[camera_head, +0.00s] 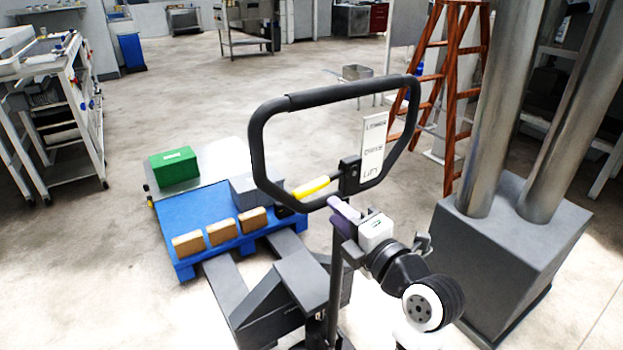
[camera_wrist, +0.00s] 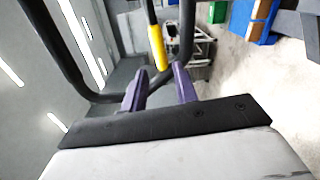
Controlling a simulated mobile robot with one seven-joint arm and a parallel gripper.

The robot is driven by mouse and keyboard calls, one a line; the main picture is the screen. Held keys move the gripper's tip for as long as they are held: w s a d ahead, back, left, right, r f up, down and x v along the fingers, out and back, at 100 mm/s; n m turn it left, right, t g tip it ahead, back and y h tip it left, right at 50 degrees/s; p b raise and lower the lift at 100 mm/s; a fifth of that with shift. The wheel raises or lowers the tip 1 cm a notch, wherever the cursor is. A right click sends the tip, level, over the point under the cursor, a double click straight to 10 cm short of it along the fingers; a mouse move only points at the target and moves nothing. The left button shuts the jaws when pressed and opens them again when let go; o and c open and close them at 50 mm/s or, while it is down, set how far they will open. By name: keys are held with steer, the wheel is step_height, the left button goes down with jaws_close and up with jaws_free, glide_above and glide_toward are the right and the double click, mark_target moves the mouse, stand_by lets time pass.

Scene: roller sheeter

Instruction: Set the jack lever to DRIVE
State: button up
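The pallet jack's black loop handle (camera_head: 262,150) stands upright in front of me. Its lever has a yellow grip (camera_head: 311,187) that points left from a black bracket (camera_head: 350,175) inside the loop. A white label plate (camera_head: 373,150) beside the bracket appears to read LOWER, DRIVE, LIFT from top to bottom. The lever's setting cannot be told. My gripper (camera_head: 345,209) is just right of and below the yellow grip. In the wrist view its purple fingers (camera_wrist: 159,70) are apart and empty, and the yellow grip's end (camera_wrist: 157,47) appears in line with the gap; depth is unclear.
A pillar base (camera_head: 510,245) stands close right. An orange ladder (camera_head: 452,95) stands behind the handle. Open floor lies left.

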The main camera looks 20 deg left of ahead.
mark_target(313, 191)
steer(key=p+x, duration=0.3)
steer(key=x, duration=0.7)
steer(key=shift+r, duration=0.15)
steer(key=shift+p+x, duration=0.4)
steer(key=shift+x, duration=0.4)
jaws_close()
